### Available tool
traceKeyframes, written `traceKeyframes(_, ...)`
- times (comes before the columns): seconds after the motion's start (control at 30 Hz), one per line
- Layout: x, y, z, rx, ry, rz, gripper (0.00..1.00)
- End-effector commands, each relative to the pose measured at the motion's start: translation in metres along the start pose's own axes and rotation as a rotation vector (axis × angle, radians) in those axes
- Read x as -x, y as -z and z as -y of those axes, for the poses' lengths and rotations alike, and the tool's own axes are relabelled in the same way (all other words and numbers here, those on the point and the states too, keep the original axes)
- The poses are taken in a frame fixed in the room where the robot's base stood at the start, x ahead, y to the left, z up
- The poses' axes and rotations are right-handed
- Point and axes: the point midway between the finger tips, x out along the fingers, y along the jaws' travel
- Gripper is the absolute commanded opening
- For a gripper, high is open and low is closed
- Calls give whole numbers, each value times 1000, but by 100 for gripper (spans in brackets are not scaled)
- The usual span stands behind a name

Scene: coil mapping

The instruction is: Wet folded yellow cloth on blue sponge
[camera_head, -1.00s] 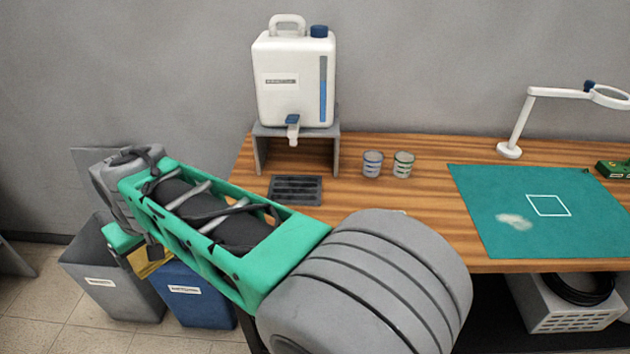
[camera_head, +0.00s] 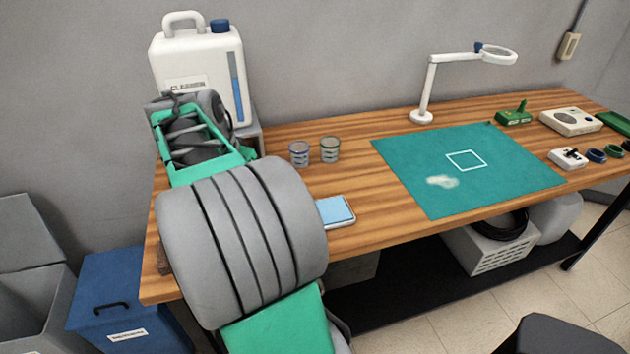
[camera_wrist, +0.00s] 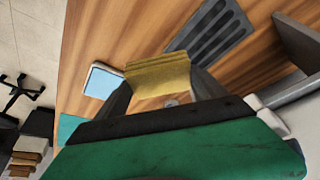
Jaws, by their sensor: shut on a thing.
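The folded yellow cloth (camera_wrist: 158,75) is between the dark fingers of my gripper (camera_wrist: 162,88) in the wrist view. My gripper is shut on it, above the wooden bench. The blue sponge (camera_wrist: 102,82) lies in a pale shallow tray on the bench, left of the cloth in the wrist view and apart from it. In the head view the sponge (camera_head: 336,210) sits near the bench's front edge, just right of my arm. My arm hides the gripper and cloth in the head view.
The white cleaner tank (camera_head: 200,80) stands at the back left, its tap hidden by my arm. A dark slotted grate (camera_wrist: 210,38) lies beyond the cloth. Two striped cups (camera_head: 330,150) stand near the tank. A green mat (camera_head: 500,185) with a pale smear lies right.

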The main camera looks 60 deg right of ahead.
Motion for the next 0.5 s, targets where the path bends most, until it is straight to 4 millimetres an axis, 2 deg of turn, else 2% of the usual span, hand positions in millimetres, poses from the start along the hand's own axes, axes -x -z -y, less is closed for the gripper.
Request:
traceKeyframes(0.03,-12,19,-24,-128,-55,1,49)
traceKeyframes(0.1,-22,41,-58,-312,-130,1,49)
traceKeyframes(0.2,-33,63,-102,-542,-225,0,49)
traceKeyframes(0.3,-39,74,-136,-712,-295,0,49)
traceKeyframes(0.4,-42,79,-155,-812,-336,1,49)
traceKeyframes(0.5,-44,80,-162,-849,-350,0,49)
